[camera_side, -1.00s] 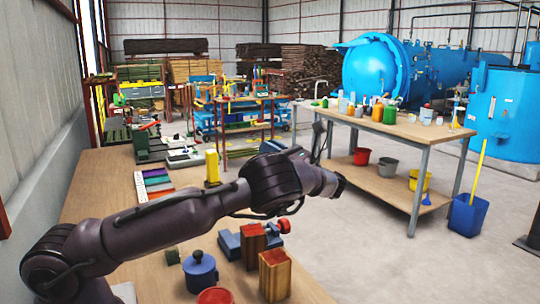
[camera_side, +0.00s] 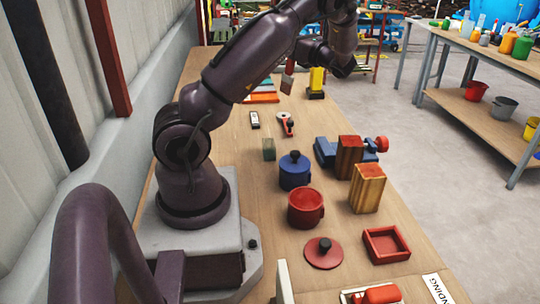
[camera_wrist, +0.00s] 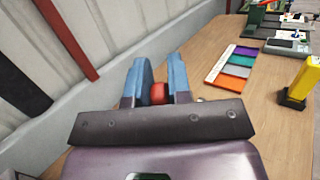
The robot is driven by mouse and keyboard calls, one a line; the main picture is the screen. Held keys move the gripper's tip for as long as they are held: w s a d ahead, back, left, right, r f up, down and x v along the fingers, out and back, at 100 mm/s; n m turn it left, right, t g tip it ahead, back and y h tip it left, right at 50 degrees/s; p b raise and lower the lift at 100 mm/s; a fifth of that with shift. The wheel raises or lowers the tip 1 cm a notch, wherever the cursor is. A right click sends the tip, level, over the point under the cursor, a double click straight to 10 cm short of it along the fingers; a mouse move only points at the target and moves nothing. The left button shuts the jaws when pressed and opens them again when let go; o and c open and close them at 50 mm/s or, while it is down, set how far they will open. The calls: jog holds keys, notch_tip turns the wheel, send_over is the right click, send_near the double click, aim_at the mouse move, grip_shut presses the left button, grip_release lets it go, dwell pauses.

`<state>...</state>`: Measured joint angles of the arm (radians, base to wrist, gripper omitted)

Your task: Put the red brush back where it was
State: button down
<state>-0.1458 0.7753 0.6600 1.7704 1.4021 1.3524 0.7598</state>
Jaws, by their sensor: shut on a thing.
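The red brush (camera_side: 287,82) hangs from my gripper (camera_side: 292,65) in the side view, above the far part of the wooden bench (camera_side: 215,135). In the wrist view, a red rounded part of the brush (camera_wrist: 158,93) shows between the two blue-grey fingers of my gripper (camera_wrist: 158,80), which are shut on it. The rest of the brush is hidden there by the fingers and hand. The brush appears clear of the bench top.
A board of coloured strips (camera_wrist: 232,68) and a yellow upright tool (camera_wrist: 300,82) lie right of my gripper. The wall runs along the left.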

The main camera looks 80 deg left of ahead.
jog(key=s+a+f+m+t+y, duration=0.2)
jog(key=s+f+m+t, duration=0.2)
jog(key=s+f+t, duration=0.15)
notch_tip(320, 180, down, 14)
jog(key=d+m+t, duration=0.2)
jog(key=t, duration=0.4)
jog(key=shift+s+m, duration=0.2)
jog(key=shift+m, duration=0.2)
jog(key=shift+d, duration=0.15)
jog(key=c, duration=1.1)
grip_release()
jog(key=shift+f, duration=0.1)
jog(key=shift+o, duration=0.2)
